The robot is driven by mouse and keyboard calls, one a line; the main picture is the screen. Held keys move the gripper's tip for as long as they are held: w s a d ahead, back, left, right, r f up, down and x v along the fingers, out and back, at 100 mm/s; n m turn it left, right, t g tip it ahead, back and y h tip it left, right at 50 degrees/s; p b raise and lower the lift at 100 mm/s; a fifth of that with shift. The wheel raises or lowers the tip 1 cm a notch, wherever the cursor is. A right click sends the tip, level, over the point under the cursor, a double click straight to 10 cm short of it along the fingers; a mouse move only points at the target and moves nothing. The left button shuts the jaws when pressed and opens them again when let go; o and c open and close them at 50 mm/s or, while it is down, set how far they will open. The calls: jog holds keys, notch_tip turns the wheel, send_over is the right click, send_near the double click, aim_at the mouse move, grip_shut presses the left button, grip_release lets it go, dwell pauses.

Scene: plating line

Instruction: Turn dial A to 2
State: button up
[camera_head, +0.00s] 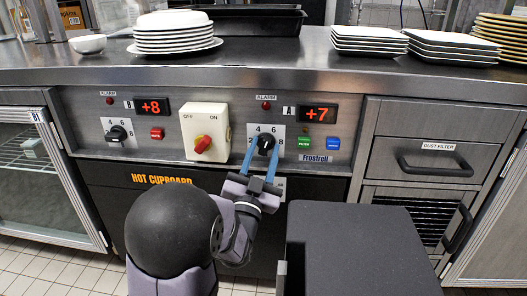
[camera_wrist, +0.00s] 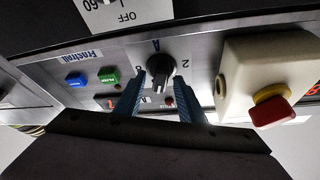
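Dial A is a black round knob (camera_head: 265,141) on a white scale plate under the label A. In the wrist view the fingers (camera_wrist: 159,84) stand apart, with gaps to the knob.
Left of dial A is a white box with a red ON/OFF switch (camera_head: 204,143). Green (camera_head: 304,142) and blue (camera_head: 333,143) buttons sit close on its right. Plates (camera_head: 175,30) stand on the counter above.

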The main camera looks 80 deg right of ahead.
grip_shut()
jog(key=shift+n+t+b, duration=0.3)
jog(key=shift+n, duration=0.3)
jog(key=n, duration=0.1)
jog(key=n+t+b, duration=0.1)
jog(key=n, duration=0.1)
jog(key=shift+s+f+t+h, duration=0.1)
jog(key=shift+s+t+h, duration=0.05)
jog(key=shift+t+h, duration=0.15)
jog(key=n+t+b, duration=0.1)
jog(key=n+t, duration=0.1)
jog(key=n, duration=0.2)
jog(key=n+t+y+b, duration=0.1)
jog(key=n+t, duration=0.1)
jog(key=n, duration=0.3)
jog(key=shift+t, duration=0.3)
jog(key=shift+n+t+y+b, duration=0.55)
jog(key=shift+n+t, duration=0.25)
jog(key=shift+n, duration=1.4)
